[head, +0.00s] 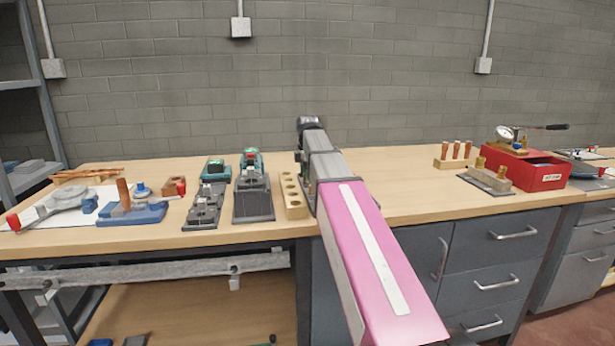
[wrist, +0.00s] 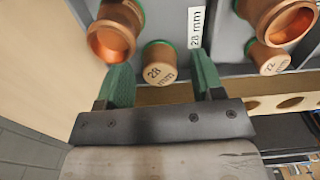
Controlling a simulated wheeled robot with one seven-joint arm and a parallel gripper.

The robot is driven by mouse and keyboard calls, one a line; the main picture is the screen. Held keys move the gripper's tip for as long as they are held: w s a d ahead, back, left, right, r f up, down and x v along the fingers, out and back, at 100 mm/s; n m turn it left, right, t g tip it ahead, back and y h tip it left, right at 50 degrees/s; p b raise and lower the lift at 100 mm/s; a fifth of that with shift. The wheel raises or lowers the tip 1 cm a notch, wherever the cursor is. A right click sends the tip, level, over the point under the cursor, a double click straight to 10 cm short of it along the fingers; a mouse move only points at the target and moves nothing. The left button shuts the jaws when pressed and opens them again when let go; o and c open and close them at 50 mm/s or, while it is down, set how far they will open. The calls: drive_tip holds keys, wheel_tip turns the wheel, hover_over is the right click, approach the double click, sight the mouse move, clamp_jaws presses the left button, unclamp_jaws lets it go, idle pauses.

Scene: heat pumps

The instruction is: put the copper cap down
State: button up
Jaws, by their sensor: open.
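In the wrist view, my gripper (wrist: 162,78) is open, with one green finger on each side. A copper cap (wrist: 158,68) marked "28 mm" is between the fingers, with a visible gap to each finger. It appears to be in a grey compartment beside a "28 mm" label (wrist: 195,27). Its other end, at a green ring, is partly out of sight. In the head view my arm hides the cap, and my fingertips cannot be made out.
Copper fittings flank the cap on the left (wrist: 112,38) and right (wrist: 283,18), near a second cap (wrist: 271,60) marked "22 mm". A wooden block with holes (head: 293,196) stands left of my arm. A red box (head: 543,176) is at right. Bench right of my arm (head: 405,195) is clear.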

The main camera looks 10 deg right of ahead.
wheel_tip(320, 180, up, 11)
drive_tip(key=shift+r, duration=0.15)
idle(0.5)
